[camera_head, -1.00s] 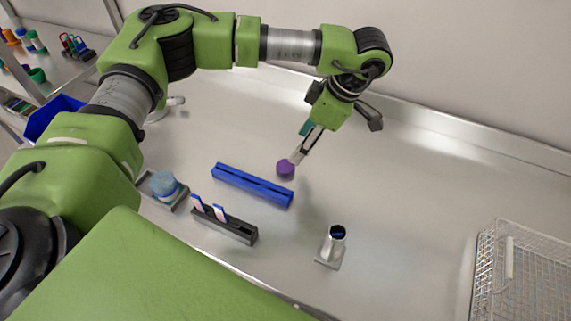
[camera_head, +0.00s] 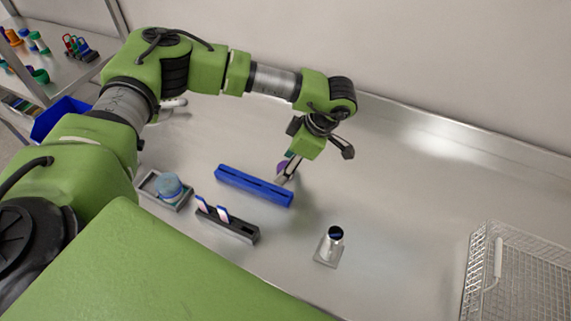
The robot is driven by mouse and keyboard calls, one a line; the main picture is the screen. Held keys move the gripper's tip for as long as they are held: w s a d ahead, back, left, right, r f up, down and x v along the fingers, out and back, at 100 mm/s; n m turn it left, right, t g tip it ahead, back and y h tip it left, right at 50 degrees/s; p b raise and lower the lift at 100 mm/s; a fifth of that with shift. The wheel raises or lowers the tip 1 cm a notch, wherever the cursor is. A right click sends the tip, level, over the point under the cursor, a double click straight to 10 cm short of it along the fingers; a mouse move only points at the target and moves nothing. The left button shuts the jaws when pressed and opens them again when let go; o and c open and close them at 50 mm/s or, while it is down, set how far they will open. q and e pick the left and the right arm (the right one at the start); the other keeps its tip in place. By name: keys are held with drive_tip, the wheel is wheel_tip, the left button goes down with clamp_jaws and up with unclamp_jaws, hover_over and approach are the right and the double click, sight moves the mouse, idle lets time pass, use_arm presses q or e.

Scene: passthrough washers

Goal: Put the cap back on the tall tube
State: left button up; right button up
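The tall tube (camera_head: 331,243) is a silver-white cylinder with a dark open top. It stands upright on a small square base near the front middle of the bench. The purple cap (camera_head: 281,167) is on the bench just behind the blue bar, partly hidden by my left gripper. My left gripper (camera_head: 285,175) points down with its fingers at the cap. Whether the fingers are closed on the cap cannot be seen. My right gripper is not in view.
A blue slotted bar (camera_head: 253,185) lies just in front of the cap. A black rack (camera_head: 228,224) with two upright strips and a tray (camera_head: 150,184) holding a round blue-grey item (camera_head: 169,186) are further left. A wire basket (camera_head: 515,275) stands at right. The bench between tube and basket is clear.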

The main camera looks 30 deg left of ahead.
use_arm(q)
drive_tip(key=shift+f, duration=0.3)
drive_tip(key=c, duration=0.9)
drive_tip(key=shift+r, duration=0.1)
